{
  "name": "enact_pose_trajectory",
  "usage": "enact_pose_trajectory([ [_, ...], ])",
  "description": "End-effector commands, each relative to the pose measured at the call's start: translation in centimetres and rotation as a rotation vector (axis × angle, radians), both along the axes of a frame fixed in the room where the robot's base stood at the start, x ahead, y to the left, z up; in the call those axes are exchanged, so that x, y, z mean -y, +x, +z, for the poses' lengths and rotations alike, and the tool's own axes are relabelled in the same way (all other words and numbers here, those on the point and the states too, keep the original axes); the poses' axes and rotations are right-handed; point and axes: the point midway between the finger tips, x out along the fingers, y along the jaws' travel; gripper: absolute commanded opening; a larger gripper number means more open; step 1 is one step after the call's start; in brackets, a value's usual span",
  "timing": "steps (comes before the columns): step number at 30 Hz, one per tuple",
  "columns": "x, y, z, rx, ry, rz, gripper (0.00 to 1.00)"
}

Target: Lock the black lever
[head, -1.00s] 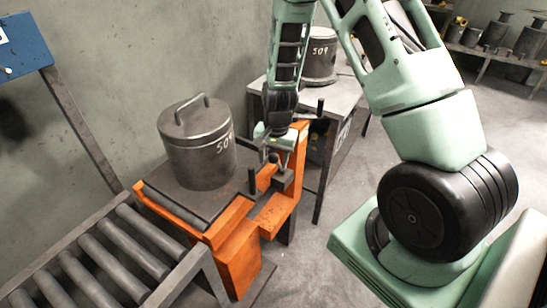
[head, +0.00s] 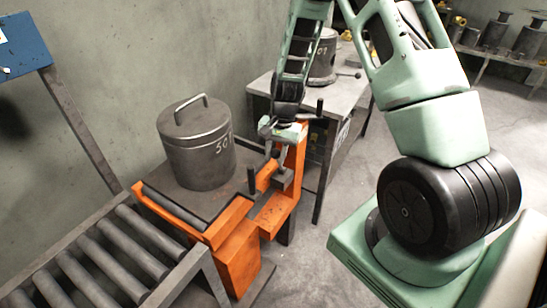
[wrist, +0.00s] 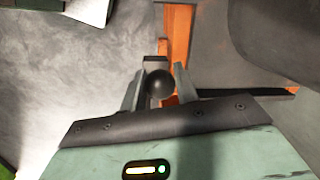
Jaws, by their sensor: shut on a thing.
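The black lever's round dark knob (wrist: 158,84) sits between my two fingers in the wrist view. My gripper (wrist: 159,88) is shut on this knob, which hides most of the lever behind it. In the head view my gripper (head: 276,144) points down over the orange press frame (head: 278,212), close to its upright at the right. The fingertips and the lever are small and partly hidden there, so the lever's exact angle is hard to tell.
A grey lidded canister (head: 196,150) stands on the plate left of my gripper. Dark upright handles rise nearby, one left (head: 252,181) and one right (head: 319,107). A roller conveyor (head: 105,258) lies front left. A grey table (head: 345,98) with another canister stands behind.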

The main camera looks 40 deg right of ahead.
Motion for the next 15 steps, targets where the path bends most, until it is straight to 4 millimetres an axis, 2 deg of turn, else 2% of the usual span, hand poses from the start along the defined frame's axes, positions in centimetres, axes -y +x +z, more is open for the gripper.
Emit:
enact_pose_trajectory([
  [15, 5.3, 1.9, 0.7, -0.152, 0.431, -0.005, 0.0],
])
